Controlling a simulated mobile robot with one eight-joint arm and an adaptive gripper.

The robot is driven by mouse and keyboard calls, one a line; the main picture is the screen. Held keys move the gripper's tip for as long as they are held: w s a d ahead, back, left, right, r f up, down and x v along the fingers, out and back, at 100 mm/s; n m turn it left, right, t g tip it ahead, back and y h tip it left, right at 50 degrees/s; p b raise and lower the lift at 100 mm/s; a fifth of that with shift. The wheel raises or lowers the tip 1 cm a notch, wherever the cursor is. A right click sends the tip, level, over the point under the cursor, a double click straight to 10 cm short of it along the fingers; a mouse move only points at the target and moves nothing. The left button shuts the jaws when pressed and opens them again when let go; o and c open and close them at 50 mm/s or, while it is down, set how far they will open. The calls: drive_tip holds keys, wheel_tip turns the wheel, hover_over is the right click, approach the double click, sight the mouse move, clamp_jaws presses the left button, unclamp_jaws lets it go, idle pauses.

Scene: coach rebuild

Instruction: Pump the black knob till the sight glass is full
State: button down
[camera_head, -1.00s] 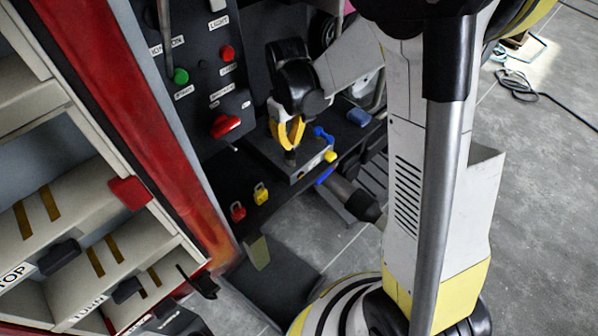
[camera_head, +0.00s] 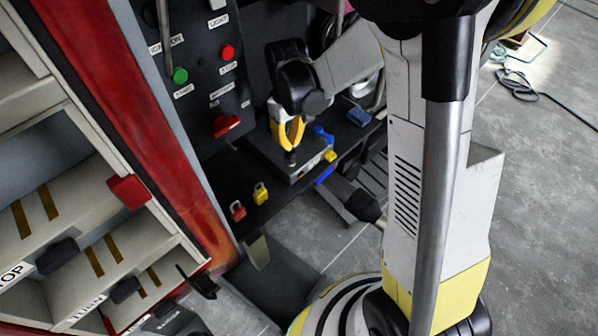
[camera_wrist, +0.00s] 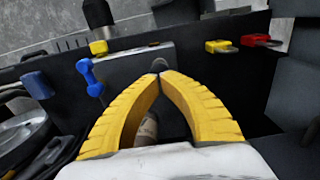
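My gripper (camera_head: 289,143) has yellow fingers that point down at a grey block (camera_head: 312,168) on the black shelf. In the wrist view the fingertips (camera_wrist: 161,72) come together. A small black knob (camera_head: 291,158) shows right under the tips in the head view, and its dark rounded top shows at the tips in the wrist view. I cannot tell whether the tips grip it or only touch it. A pale cylinder (camera_wrist: 147,128) shows partly between the fingers. I cannot make out a sight glass or its level.
A blue lever (camera_head: 323,134) and yellow cap (camera_head: 330,156) sit close to my gripper. A yellow padlock (camera_head: 261,193) and red padlock (camera_head: 238,211) are on the shelf front. A dark panel with a red handle (camera_head: 226,125) stands behind left. Open floor lies right.

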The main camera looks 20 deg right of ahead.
sight(290, 152)
drive_tip(key=shift+f+b, duration=1.95)
drive_tip(key=shift+f, duration=0.55)
drive_tip(key=shift+r, duration=0.15)
wheel_tip(290, 152, up, 5)
drive_tip(key=p, duration=0.4)
drive_tip(key=shift+f, duration=0.2)
drive_tip(key=shift+f+b, duration=2.25)
drive_tip(key=shift+f, duration=0.25)
drive_tip(key=shift+r, duration=0.15)
drive_tip(key=shift+r+p, duration=2.05)
drive_tip(key=shift+r, duration=0.5)
